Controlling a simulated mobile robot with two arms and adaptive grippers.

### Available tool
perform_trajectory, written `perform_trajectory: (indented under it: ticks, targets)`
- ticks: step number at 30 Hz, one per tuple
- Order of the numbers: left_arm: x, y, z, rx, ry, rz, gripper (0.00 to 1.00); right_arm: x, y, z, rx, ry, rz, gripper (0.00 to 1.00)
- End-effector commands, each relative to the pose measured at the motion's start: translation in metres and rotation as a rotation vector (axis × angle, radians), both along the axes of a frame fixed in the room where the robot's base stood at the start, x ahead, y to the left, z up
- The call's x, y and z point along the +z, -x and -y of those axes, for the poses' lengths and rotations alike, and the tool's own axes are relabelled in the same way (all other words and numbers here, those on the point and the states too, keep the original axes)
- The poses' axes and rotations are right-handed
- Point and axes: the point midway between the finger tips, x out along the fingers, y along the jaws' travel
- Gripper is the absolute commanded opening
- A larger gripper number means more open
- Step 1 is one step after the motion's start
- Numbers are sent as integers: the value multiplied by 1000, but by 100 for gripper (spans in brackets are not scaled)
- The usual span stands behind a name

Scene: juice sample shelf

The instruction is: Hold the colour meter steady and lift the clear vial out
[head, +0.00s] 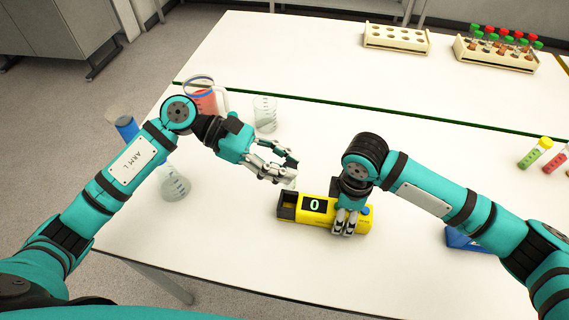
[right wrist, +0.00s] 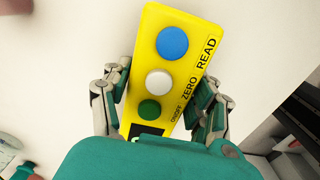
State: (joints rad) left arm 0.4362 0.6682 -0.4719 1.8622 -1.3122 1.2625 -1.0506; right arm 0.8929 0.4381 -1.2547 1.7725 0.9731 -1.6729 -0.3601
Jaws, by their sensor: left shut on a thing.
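The yellow colour meter (head: 318,220) lies on the white table, its display reading 0 and its dark well (head: 288,205) at the left end. My right gripper (head: 345,222) is on its right part, a finger against each long side; the right wrist view shows the meter's (right wrist: 190,60) blue, white and green buttons between the fingers. My left gripper (head: 286,172) is shut above and just behind the well. A small part of the clear vial (head: 292,184) shows at its fingertips; the rest is hidden or too faint to see.
A clear beaker (head: 265,115), a jug of red liquid (head: 204,102) and a flask (head: 174,184) stand near my left arm. Racks (head: 396,40) (head: 497,56) stand at the back. Capped tubes (head: 535,153) are at the right. The table's front is clear.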

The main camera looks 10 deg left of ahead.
Motion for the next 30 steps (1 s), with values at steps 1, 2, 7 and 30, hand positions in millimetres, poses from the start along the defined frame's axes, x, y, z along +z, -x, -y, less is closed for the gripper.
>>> perform_trajectory:
  ticks: [1,2,7,30]
  targets:
    - [0,0,0,0,0,0,0,0,0,0,0,0,0,69]
    - [0,0,0,0,0,0,0,0,0,0,0,0,0,73]
    - [0,0,0,0,1,0,0,0,0,0,0,0,0,82]
    - [0,0,0,0,1,0,0,100,-1,-1,1,-2,4,82]
